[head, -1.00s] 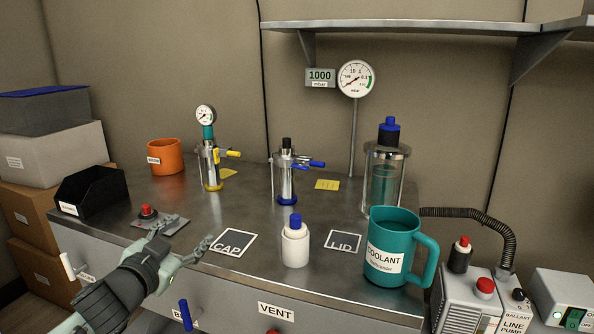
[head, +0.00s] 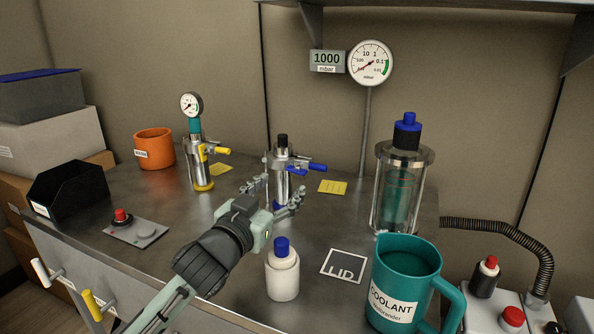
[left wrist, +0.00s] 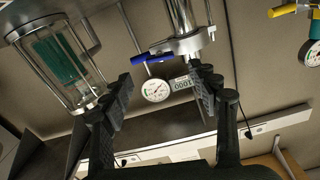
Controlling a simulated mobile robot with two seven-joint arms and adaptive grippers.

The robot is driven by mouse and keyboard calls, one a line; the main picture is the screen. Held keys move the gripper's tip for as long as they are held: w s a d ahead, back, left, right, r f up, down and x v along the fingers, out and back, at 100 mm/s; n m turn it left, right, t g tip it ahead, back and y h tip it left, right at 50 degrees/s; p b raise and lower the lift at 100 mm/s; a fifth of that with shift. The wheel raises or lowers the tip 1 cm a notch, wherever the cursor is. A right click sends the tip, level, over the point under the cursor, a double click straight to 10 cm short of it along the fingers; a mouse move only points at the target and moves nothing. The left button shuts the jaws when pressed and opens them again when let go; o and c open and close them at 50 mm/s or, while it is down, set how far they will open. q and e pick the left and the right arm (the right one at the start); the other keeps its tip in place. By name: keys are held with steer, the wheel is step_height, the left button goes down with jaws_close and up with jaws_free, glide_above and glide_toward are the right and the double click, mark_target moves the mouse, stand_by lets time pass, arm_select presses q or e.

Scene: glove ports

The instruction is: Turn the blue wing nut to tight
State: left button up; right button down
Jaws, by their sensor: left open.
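A metal fitting (head: 281,172) with a black top stands on the bench, and blue winged or lever-like parts (head: 316,167) stick out from its right side. I cannot tell clearly which of them is the wing nut. They also show in the left wrist view (left wrist: 138,58), beyond the fingertips. My left gripper (head: 274,195) is open and empty, its fingers spread just in front of the fitting and partly hiding its lower part. In the left wrist view the gripper (left wrist: 162,92) points toward the fitting, with a gap between. My right gripper is out of view.
A white bottle (head: 283,275) with a blue cap stands close below my left gripper. A teal coolant jug (head: 405,275) and a glass vessel (head: 398,190) stand to the right. A yellow-trimmed fitting (head: 196,165) stands to the left. The LID square (head: 343,266) is bare.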

mark_target(295, 172)
arm_select(q)
steer(key=x, duration=0.6)
steer(key=shift+w+d, duration=0.2)
steer(key=shift+w, duration=0.2)
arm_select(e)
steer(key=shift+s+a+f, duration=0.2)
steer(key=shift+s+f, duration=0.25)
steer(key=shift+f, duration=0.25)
arm_select(q)
steer(key=shift+c, duration=0.4)
steer(key=c, duration=1.1)
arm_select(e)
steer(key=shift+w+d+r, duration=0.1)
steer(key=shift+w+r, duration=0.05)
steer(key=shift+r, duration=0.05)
